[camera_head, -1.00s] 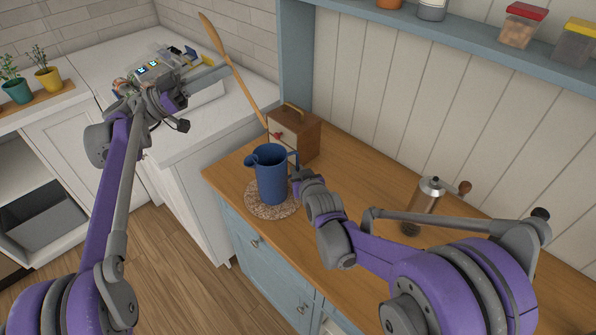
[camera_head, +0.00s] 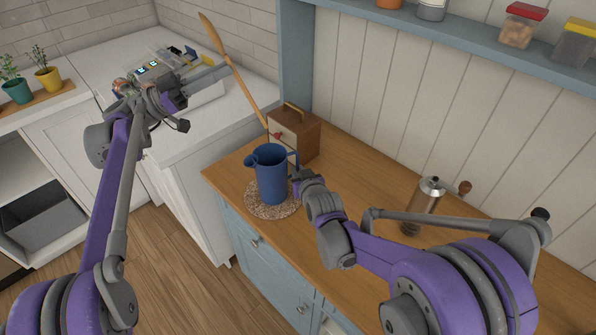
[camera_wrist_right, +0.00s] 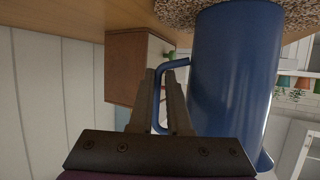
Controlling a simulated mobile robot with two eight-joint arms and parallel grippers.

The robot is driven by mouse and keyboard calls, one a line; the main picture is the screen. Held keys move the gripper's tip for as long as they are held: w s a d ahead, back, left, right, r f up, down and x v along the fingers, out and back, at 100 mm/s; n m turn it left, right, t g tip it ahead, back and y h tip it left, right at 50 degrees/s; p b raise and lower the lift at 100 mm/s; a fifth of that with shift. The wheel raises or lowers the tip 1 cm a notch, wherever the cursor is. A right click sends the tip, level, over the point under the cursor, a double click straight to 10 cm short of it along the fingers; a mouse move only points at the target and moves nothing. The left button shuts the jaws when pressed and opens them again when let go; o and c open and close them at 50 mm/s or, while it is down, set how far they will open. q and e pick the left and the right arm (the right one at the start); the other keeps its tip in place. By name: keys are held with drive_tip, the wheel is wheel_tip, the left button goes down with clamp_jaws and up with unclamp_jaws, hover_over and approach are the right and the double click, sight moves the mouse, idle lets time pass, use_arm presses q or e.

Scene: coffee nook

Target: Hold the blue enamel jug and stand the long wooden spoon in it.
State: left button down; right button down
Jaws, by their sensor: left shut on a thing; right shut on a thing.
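The blue enamel jug (camera_head: 271,176) stands upright on a round speckled mat (camera_head: 257,208) on the wooden counter. My right gripper (camera_head: 294,177) is shut on the jug's handle, which shows between its fingers in the right wrist view (camera_wrist_right: 160,128). The long wooden spoon (camera_head: 248,97) is held by my left gripper (camera_head: 226,70), shut on its upper part. The spoon hangs tilted, its wider end up and to the left. Its lower end is above and behind the jug in the picture, outside it, close in view to the wooden box.
A wooden box (camera_head: 308,137) with a brass handle and red knob stands behind the jug. A metal grinder (camera_head: 427,195) stands to the right on the counter. A blue shelf (camera_head: 470,43) with jars runs above. A white counter (camera_head: 185,140) lies to the left.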

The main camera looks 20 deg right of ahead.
idle(0.4)
use_arm(q)
drive_tip(key=d+n+t+y, duration=0.1)
drive_tip(key=t, duration=0.1)
drive_tip(key=d+r+n+t+y, duration=0.1)
drive_tip(key=d+t, duration=0.1)
drive_tip(key=d+n+t+y, duration=0.1)
drive_tip(key=d+t, duration=0.1)
drive_tip(key=shift+s+d+r+n, duration=0.2)
drive_tip(key=shift+s+n, duration=0.1)
drive_tip(key=shift+s, duration=0.05)
wheel_tip(320, 180, down, 17)
drive_tip(key=s+n+t+y, duration=0.1)
drive_tip(key=n+t+y, duration=0.1)
drive_tip(key=t+y, duration=0.1)
drive_tip(key=shift+d+f, duration=0.2)
drive_tip(key=shift+d, duration=0.15)
idle(0.9)
drive_tip(key=c, duration=0.8)
unclamp_jaws()
